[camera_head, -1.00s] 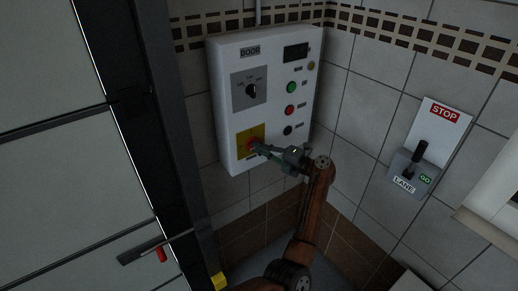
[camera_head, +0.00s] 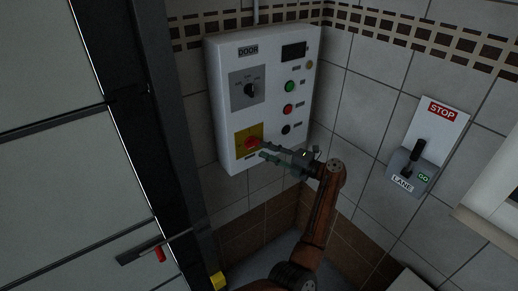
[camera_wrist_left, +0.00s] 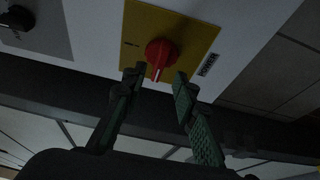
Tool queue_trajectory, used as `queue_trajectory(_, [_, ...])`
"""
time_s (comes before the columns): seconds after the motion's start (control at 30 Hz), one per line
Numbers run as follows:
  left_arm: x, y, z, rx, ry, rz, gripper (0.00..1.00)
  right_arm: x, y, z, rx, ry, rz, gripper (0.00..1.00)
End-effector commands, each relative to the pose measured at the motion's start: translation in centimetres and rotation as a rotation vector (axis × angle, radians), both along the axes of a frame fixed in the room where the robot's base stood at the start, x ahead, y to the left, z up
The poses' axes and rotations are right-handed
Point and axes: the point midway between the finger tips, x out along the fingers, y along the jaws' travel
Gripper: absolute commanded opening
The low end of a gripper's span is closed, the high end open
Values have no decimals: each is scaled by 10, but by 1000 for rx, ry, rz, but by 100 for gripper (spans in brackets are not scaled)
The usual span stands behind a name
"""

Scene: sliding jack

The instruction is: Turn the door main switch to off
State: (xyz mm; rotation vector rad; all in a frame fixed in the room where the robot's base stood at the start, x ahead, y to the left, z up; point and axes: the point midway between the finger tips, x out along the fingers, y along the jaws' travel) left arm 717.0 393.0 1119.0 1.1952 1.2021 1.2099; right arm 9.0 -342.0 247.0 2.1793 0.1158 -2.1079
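The door box (camera_head: 222,125) is white and mounted on the tiled wall, with a "DOOR" label at its top. Low on it a red rotary switch (camera_head: 252,142) sits on a yellow plate (camera_head: 241,153). In the left wrist view the red switch (camera_wrist_left: 161,53) shows a pale line on its handle, pointing down the picture toward the gripper. The small marks on the plate are too small to read. My left gripper (camera_head: 263,150) is open, just right of the switch. In the wrist view its fingertips flank the handle's lower end, with visible gaps. My right gripper is out of view.
Above the yellow plate is a black selector (camera_head: 250,89) on a grey plate. Green (camera_head: 289,86), red (camera_head: 288,108) and black (camera_head: 286,129) controls line the box's right side. A STOP/GO lane lever (camera_head: 418,150) is on the right wall. A dark door frame stands left.

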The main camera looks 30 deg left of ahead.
Motion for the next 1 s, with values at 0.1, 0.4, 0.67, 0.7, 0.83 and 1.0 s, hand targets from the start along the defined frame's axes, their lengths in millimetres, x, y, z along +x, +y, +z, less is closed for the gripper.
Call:
queue_trajectory(0.1, [1, -28, 0, -1, 1, -3, 27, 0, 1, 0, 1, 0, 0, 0])
queue_trajectory(0.4, [0, -73, 0, 0, 0, -1, 27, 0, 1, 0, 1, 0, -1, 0])
queue_trajectory(0.67, [0, -80, 0, -1, 0, 1, 27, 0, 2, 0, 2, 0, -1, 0])
queue_trajectory(0.7, [0, -80, 0, -1, 0, 1, 27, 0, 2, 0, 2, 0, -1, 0])
queue_trajectory(0.83, [0, -80, 0, -1, 0, 1, 27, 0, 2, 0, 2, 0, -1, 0])
queue_trajectory(1.0, [0, -80, 0, 0, 0, 1, 27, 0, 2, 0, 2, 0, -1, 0])
